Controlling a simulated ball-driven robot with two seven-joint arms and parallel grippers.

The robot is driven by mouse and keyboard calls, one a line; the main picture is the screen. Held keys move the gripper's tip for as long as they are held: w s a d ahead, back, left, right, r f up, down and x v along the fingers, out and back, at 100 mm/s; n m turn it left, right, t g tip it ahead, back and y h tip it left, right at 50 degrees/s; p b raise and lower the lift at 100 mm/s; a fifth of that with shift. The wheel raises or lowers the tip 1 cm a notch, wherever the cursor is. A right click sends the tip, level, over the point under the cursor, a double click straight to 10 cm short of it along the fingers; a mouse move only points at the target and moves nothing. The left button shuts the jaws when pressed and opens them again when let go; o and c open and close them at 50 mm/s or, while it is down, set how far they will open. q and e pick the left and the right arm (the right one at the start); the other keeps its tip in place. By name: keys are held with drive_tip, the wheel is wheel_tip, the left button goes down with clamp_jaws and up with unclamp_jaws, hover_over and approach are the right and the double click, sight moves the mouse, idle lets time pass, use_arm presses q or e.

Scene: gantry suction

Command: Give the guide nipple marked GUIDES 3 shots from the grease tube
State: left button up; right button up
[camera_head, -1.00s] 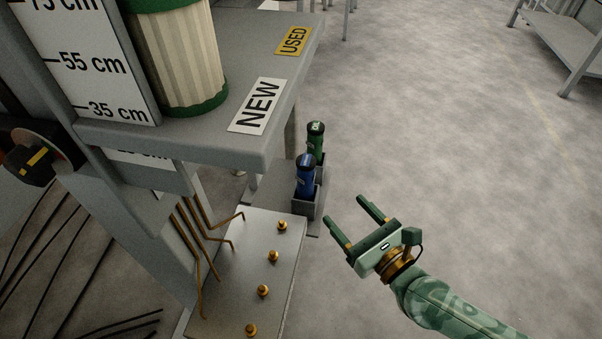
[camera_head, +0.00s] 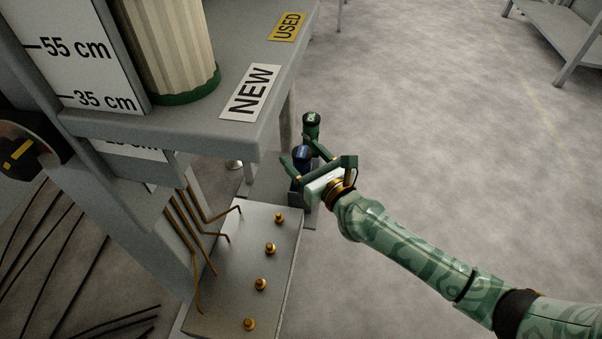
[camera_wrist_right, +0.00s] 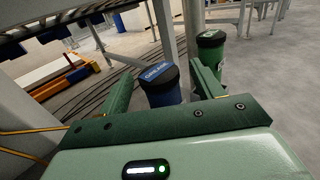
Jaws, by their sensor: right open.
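My right gripper (camera_head: 320,166) is open, its fingers pointing at the blue tube (camera_head: 302,153), which stands upright in a grey holder (camera_head: 310,215). In the right wrist view the dark cap of the blue tube (camera_wrist_right: 158,76) shows between the open fingers; its label is too small to read surely. A green tube (camera_head: 311,126) stands just behind it; it also shows in the right wrist view (camera_wrist_right: 211,58), beyond the right finger. Several brass nipples (camera_head: 270,249) stand in a row on a grey block (camera_head: 240,275). No GUIDES marking is readable. My left gripper is out of view.
A grey shelf (camera_head: 180,124) with NEW (camera_head: 250,93) and USED (camera_head: 287,26) labels overhangs the left side. A pleated filter (camera_head: 170,45) stands on it. Copper pipes (camera_head: 205,225) run beside the block.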

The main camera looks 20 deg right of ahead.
drive_tip(key=shift+w+a, duration=0.1)
drive_tip(key=shift+w, duration=0.4)
drive_tip(key=shift+c, duration=0.7)
clamp_jaws()
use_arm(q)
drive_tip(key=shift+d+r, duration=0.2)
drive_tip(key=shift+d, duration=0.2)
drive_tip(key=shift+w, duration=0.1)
